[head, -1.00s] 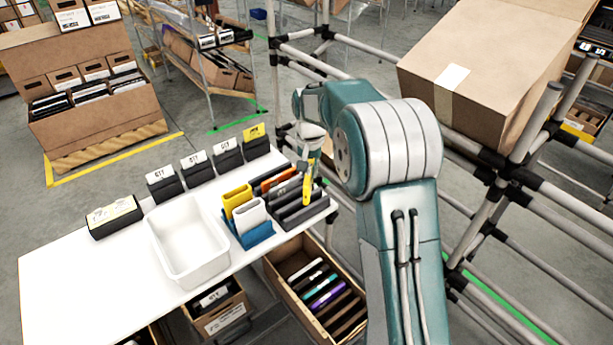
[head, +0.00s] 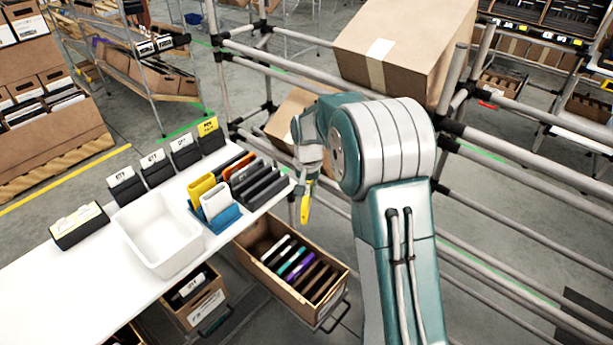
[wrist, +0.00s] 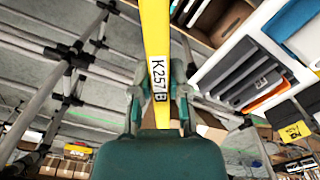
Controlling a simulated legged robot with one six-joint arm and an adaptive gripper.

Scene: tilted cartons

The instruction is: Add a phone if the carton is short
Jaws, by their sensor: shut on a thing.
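My gripper (head: 306,180) is shut on a yellow phone (head: 305,210), which hangs beyond the table's right end. In the wrist view the yellow phone (wrist: 156,35) is upright between the fingers and carries a white label reading "K257 B". A large closed-looking carton (head: 425,80) with a pale label sits tilted on the pipe rack. A second carton (head: 285,118) is lower on the rack, partly hidden behind my arm. An open carton (head: 340,290) with several thin phones in a row stands below the table's edge; the inside of the rack cartons is not visible.
The white table (head: 60,290) holds a white bin (head: 130,235), a blue holder (head: 222,222) with yellow and white phones, a dark slotted rack (head: 262,188) and several label stands (head: 125,185). Grey pipe rails (head: 540,145) run close behind my arm.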

